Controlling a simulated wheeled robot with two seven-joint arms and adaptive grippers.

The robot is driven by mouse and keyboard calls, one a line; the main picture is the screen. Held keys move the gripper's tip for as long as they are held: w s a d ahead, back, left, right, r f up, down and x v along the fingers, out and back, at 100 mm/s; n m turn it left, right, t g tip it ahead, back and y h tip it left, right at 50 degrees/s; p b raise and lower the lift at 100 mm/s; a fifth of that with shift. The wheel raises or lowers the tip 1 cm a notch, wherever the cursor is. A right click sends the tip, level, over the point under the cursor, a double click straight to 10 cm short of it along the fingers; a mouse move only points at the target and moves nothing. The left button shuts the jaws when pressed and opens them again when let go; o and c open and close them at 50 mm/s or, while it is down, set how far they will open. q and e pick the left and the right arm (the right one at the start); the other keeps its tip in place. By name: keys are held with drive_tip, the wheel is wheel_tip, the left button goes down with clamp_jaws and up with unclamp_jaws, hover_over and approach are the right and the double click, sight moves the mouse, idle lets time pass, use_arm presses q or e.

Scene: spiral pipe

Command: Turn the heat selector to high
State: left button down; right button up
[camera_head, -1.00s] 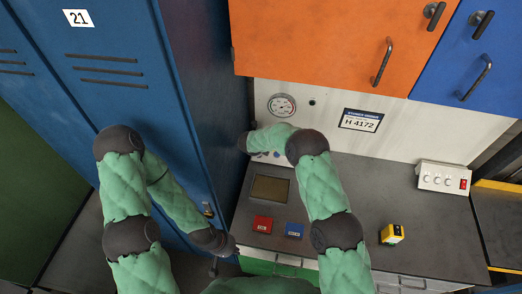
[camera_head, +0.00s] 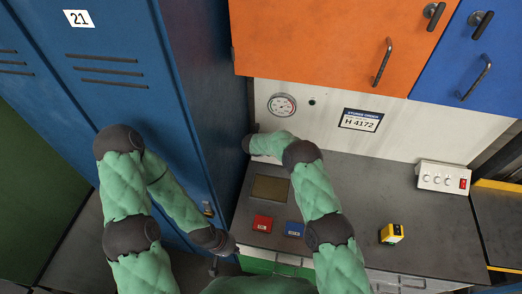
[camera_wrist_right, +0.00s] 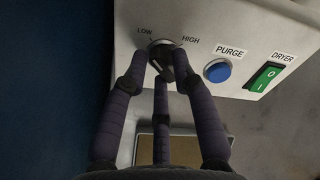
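The heat selector is a round dark knob (camera_wrist_right: 163,47) on a white panel in the right wrist view, between the LOW and HIGH labels. The fingers of my right gripper (camera_wrist_right: 160,62) are closed in around it, one at each side and one below, and hide part of it. I cannot read its pointer clearly. In the head view the right arm's forearm and wrist cover most of the panel (camera_head: 264,159). My left gripper (camera_head: 213,264) hangs low by the blue locker, small and dark, and its fingers are unclear.
A blue PURGE button (camera_wrist_right: 217,71) and a green DRYER switch (camera_wrist_right: 266,77) sit right of the knob. A red box (camera_head: 262,223), a blue box (camera_head: 294,229) and a yellow device (camera_head: 391,233) stand on the counter. The blue locker (camera_head: 140,80) bounds the left side.

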clamp_jaws()
drive_tip(key=shift+f+m+b, duration=0.15)
drive_tip(key=shift+m+b, duration=1.05)
drive_tip(key=shift+b, duration=0.05)
drive_tip(key=m+b, duration=0.2)
drive_tip(key=m, duration=0.1)
drive_tip(key=shift+b, duration=0.4)
drive_tip(key=m+b, duration=0.3)
drive_tip(key=m, duration=0.2)
drive_tip(key=shift+w+d+m+y+b, duration=0.1)
drive_tip(key=shift+m+y+b, duration=0.3)
drive_tip(key=m+b, duration=0.3)
drive_tip(key=m, duration=0.1)
drive_tip(key=shift+m, duration=0.4)
